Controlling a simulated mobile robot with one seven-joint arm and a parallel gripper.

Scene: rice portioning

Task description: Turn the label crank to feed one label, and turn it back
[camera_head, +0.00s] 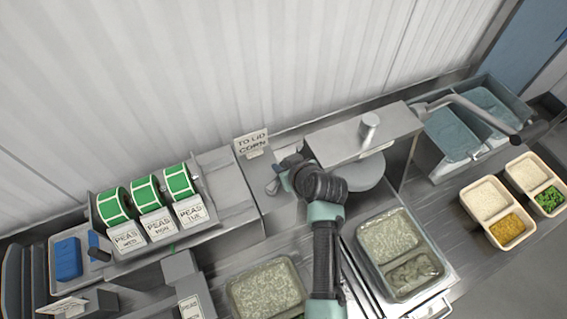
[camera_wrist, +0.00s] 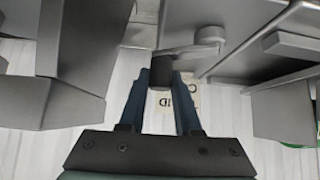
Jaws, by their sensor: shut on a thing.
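The label crank shows in the wrist view as a dark knob (camera_wrist: 161,72) on a grey arm (camera_wrist: 185,50) that runs right to a round hub (camera_wrist: 208,36) on a grey housing. My gripper (camera_wrist: 162,80) is shut on the dark knob, one blue finger on each side. In the head view my gripper (camera_head: 279,172) is beside the grey housing, below the "TO LID CORN" card (camera_head: 250,143). My wrist hides much of the crank there. I cannot see a fed label.
Green-edged label rolls (camera_head: 147,193) with PEAS cards stand at left. Two lidded-looking pans (camera_head: 268,289) (camera_head: 390,237) lie either side of my forearm. Filled trays (camera_head: 486,199) stand at far right; a blue block (camera_head: 68,258) lies left.

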